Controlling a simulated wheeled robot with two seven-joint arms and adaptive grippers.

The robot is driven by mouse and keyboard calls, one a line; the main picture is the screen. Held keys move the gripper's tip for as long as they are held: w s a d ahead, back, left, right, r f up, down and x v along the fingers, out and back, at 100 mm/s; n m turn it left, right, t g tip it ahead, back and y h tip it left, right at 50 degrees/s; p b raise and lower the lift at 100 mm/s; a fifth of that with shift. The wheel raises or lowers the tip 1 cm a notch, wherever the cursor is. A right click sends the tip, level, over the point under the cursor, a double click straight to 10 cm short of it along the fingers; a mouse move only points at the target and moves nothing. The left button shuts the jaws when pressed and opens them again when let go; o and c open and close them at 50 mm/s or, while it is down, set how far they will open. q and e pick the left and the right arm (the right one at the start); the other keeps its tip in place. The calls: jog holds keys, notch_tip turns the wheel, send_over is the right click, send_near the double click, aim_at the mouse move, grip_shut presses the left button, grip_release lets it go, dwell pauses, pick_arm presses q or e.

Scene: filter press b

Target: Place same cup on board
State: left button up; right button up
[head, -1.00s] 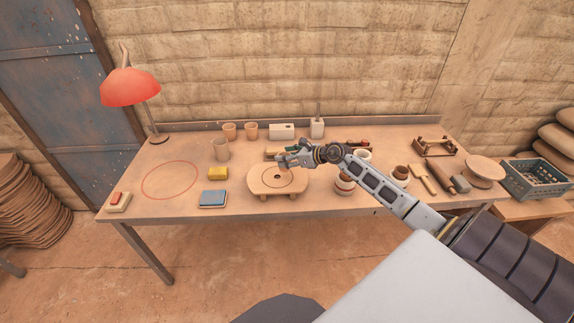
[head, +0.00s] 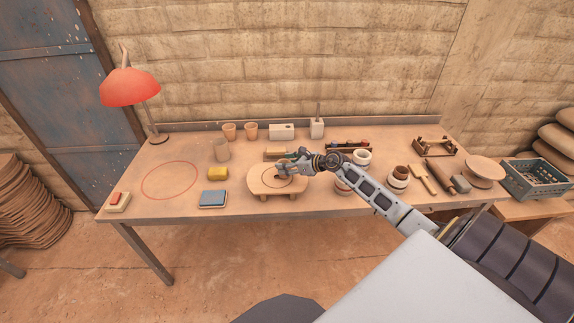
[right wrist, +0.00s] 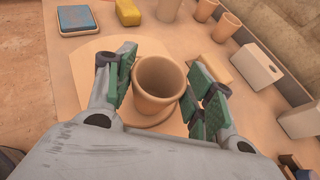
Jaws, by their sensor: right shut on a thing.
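The board (head: 262,187) is a low, round wooden stand on short feet near the table's front middle, with a dark ring marked on top. My right gripper (head: 283,168) is low over it. In the right wrist view, its green-padded fingers (right wrist: 158,88) are shut on a tan clay cup (right wrist: 160,78), held upright with its open mouth showing. The cup is over the board's pale top (right wrist: 88,70). I cannot tell whether its base touches the board. In the head view the gripper mostly hides the cup. My left gripper is not in view.
A yellow sponge (head: 218,173) and a blue block (head: 213,198) lie left of the board. Several similar cups stand behind, one a grey-tan cup (head: 221,150). Stacked bowls (head: 398,177) stand to the right. The table inside the red circle (head: 168,181) is clear.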

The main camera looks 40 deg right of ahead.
jog(key=shift+f, duration=0.15)
jog(key=o, duration=1.1)
jog(key=shift+c, duration=0.2)
jog(key=shift+r, duration=0.2)
jog(key=shift+s+d+r, duration=0.15)
jog(key=shift+s+d, duration=0.1)
jog(key=shift+s, duration=0.3)
jog(key=v, duration=1)
jog(key=shift+s+r, duration=0.2)
jog(key=shift+s, duration=0.05)
jog(key=shift+d, duration=0.1)
